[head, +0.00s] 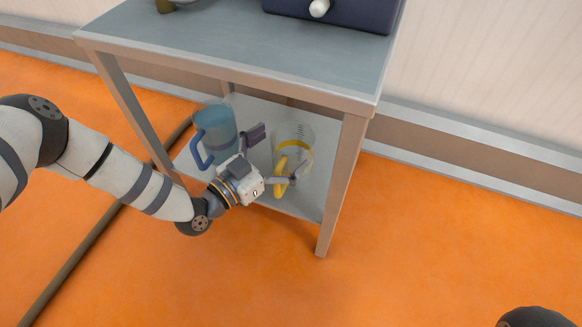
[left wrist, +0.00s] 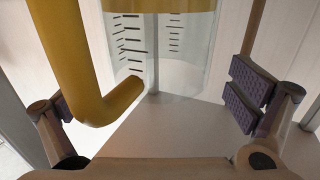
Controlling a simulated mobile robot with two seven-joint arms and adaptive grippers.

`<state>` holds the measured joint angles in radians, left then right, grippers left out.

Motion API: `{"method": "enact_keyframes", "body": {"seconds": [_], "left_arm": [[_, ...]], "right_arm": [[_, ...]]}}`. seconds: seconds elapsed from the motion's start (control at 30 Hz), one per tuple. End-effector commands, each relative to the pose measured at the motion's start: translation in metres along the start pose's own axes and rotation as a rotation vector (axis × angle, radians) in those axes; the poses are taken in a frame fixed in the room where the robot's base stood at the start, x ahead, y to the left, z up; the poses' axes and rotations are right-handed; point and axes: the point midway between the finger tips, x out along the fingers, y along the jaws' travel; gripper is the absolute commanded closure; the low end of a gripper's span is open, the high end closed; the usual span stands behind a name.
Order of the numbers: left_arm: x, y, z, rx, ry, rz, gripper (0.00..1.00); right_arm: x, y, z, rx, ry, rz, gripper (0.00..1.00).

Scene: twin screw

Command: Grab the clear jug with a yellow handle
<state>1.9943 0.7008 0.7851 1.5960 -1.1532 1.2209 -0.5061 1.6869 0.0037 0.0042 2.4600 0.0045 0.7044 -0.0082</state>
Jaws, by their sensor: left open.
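The clear jug (head: 302,136) with measuring marks and a yellow handle (head: 281,168) stands upright on the lower shelf of the grey table. My left gripper (head: 270,158) is open at the shelf, on the handle side of the jug. In the left wrist view, the yellow handle (left wrist: 72,40) looms close at the left, near the left finger and partly in front of it. The clear body (left wrist: 180,60) lies beyond, between the open fingers (left wrist: 155,100). I cannot tell whether a finger touches the handle. My right gripper is not in view.
A blue jug (head: 215,130) stands on the same shelf, left of the clear one and close to my gripper. Table legs (head: 343,185) and the top (head: 230,45) frame the shelf. A dark blue box (head: 345,12) sits on top. Orange floor (head: 430,250) is open at the right.

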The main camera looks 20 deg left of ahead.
Motion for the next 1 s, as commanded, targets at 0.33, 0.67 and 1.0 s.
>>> {"method": "enact_keyframes", "body": {"seconds": [0.33, 0.67, 1.0], "left_arm": [[0.003, 0.000, -0.001, 0.000, -0.001, -0.001, 0.23], [0.003, 0.000, -0.001, -0.001, 0.000, -0.001, 0.72], [0.003, 0.000, -0.037, 0.001, 0.005, 0.000, 0.72]], "right_arm": [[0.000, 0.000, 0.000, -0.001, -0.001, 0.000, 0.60], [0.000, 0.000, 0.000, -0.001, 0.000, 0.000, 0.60], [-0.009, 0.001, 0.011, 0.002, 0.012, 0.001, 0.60]]}}
